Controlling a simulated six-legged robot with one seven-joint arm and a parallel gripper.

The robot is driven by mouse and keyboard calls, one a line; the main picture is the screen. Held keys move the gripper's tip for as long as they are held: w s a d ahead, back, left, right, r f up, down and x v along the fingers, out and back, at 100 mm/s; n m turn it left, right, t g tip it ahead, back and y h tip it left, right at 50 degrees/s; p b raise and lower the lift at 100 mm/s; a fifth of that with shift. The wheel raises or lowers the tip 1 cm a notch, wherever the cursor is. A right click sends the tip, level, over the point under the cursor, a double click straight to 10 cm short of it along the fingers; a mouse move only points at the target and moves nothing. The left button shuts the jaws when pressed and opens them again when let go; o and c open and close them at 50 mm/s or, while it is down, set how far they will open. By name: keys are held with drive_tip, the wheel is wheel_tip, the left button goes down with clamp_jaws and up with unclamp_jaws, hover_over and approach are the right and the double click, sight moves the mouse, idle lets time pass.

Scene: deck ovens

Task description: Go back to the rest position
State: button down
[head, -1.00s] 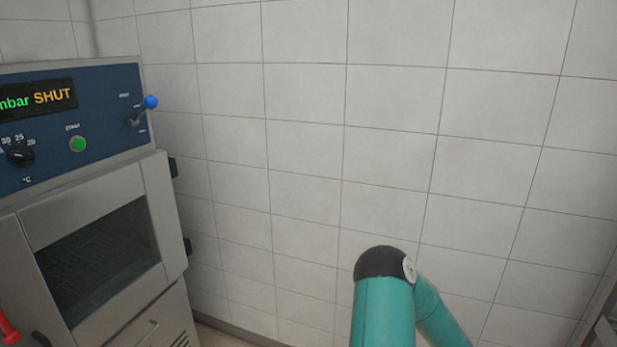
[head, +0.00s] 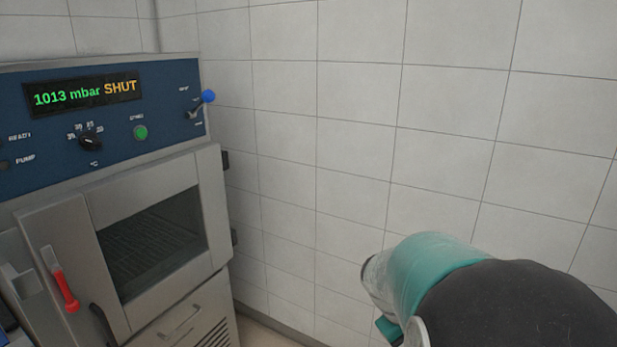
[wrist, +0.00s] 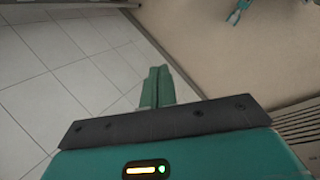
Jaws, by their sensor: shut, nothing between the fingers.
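My gripper (wrist: 157,72) shows in the wrist view, its two green fingers closed together with nothing between them. It points at bare tiled wall and floor and touches nothing that I can see. In the head view my teal and black arm fills the lower right, folded close to the camera; the gripper itself is not in that view.
A steel oven (head: 160,240) with a blue panel stands at the left in the head view. Its display (head: 84,94) reads 1013 mbar SHUT, its windowed door is closed, and a red handle (head: 60,280) is on its front. The tiled wall (head: 350,120) is bare.

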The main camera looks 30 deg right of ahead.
drive_tip(key=a+r+t+y, duration=0.2)
drive_tip(key=a+r+t, duration=0.2)
drive_tip(key=a, duration=1)
drive_tip(key=w+a+r+n+t+y, duration=0.1)
drive_tip(key=a+r+t+y, duration=0.2)
drive_tip(key=a+r, duration=0.5)
drive_tip(key=a+t, duration=0.1)
drive_tip(key=a, duration=0.6)
drive_tip(key=shift+a, duration=0.15)
drive_tip(key=shift+a+r+n, duration=0.1)
drive_tip(key=shift+n, duration=0.2)
